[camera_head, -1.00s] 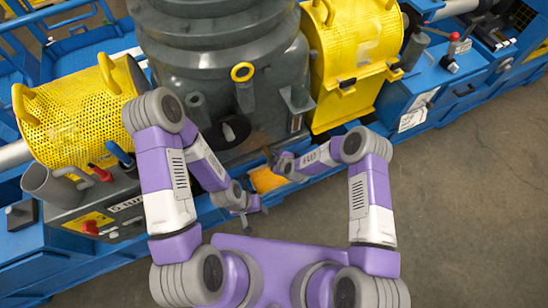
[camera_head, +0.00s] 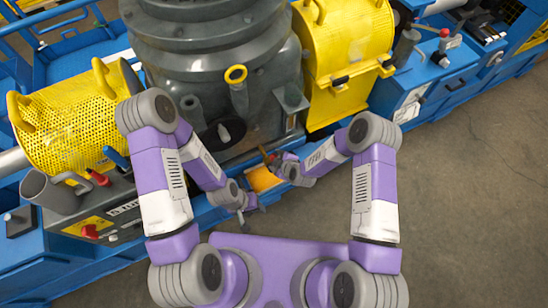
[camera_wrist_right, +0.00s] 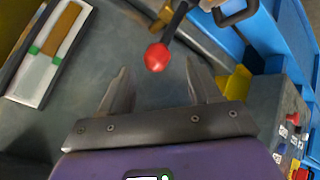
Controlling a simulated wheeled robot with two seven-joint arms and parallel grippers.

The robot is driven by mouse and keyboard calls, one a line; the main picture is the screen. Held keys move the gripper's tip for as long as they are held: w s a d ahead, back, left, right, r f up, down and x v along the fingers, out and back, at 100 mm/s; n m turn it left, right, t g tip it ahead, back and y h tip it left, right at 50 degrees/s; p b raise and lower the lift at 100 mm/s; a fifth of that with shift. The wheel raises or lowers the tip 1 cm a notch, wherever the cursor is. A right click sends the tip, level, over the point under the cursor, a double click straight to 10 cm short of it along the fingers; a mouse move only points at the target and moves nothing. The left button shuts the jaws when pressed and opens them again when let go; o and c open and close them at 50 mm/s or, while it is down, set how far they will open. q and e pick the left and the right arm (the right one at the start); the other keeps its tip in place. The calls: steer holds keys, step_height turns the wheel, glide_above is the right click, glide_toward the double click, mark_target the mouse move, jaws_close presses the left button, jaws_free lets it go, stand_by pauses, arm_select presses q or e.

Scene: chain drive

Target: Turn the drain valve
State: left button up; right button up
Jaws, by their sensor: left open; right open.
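In the right wrist view a red ball knob (camera_wrist_right: 156,57) sits on a dark lever against the grey housing; it looks like the drain valve's handle. My right gripper (camera_wrist_right: 157,84) is open, with the knob just beyond and between its fingertips, not clasped. In the head view the right gripper (camera_head: 274,160) is small and partly hidden by its own wrist at the foot of the gearbox, and the knob is hard to make out there. My left gripper (camera_head: 244,216) is open and empty, low in front of the blue frame.
The large grey gearbox (camera_head: 210,60) stands ahead, with a yellow ring handle (camera_head: 235,74). Yellow guards (camera_head: 75,118) flank it left and right. An orange tray (camera_head: 264,178) lies below. A sight glass (camera_wrist_right: 50,52) shows at the wrist view's left. Open floor (camera_head: 470,190) lies right.

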steer(key=shift+s+d+r, duration=0.1)
steer(key=shift+s+r, duration=0.05)
steer(key=shift+r, duration=0.05)
